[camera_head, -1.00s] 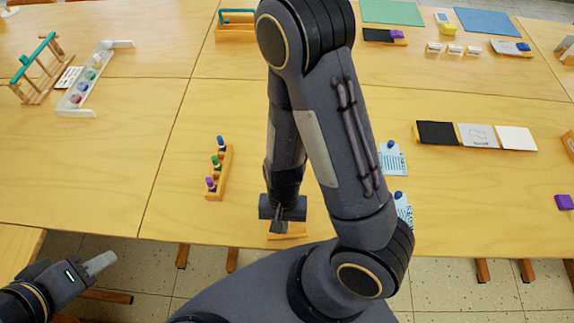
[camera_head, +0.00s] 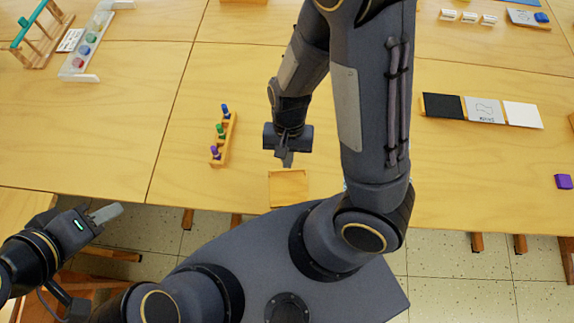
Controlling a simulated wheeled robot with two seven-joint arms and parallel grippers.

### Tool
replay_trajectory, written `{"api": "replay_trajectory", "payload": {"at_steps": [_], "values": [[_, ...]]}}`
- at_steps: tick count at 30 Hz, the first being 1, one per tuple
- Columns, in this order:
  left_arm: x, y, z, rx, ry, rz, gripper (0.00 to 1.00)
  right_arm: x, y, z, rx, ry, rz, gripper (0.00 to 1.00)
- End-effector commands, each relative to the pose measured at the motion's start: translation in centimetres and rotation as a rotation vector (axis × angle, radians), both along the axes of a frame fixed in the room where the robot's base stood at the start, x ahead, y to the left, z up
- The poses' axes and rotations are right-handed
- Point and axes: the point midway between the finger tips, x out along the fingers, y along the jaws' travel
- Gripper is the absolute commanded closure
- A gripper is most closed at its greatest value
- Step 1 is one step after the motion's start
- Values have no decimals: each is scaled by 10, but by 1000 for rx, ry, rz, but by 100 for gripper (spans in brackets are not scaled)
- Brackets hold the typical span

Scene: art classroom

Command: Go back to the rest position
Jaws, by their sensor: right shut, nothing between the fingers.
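My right gripper (camera_head: 287,160) hangs over the middle table, pointing down, shut and empty. My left gripper (camera_head: 104,214) is at the lower left, in front of the table edge and over the floor. Its fingers show side-on as one pale shape, so I cannot see whether they are apart. My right arm hides part of the table to the right of the block.
A wooden rack (camera_head: 229,140) with blue, green and purple-topped pieces stands left of my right gripper. A clear rack (camera_head: 82,50) of coloured pieces is at the upper left. Black, grey and white cards (camera_head: 484,108) and a purple block (camera_head: 563,182) lie right. Bare tabletop lies between.

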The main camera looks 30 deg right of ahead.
Motion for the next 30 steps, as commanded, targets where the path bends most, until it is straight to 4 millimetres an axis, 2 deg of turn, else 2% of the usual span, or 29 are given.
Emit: {"api": "replay_trajectory", "payload": {"at_steps": [3,14,17,23,30], "values": [[0,0,3,0,0,0,64,3,-1,11,0,-2,2,100],[0,0,3,0,0,0,64,3,-1,16,12,-6,1,100],[0,0,3,0,0,0,64,4,1,29,69,-32,8,100],[0,0,3,0,0,0,64,5,1,89,258,-200,68,100],[0,0,3,0,0,0,64,-11,-22,162,324,-505,191,100]]}}
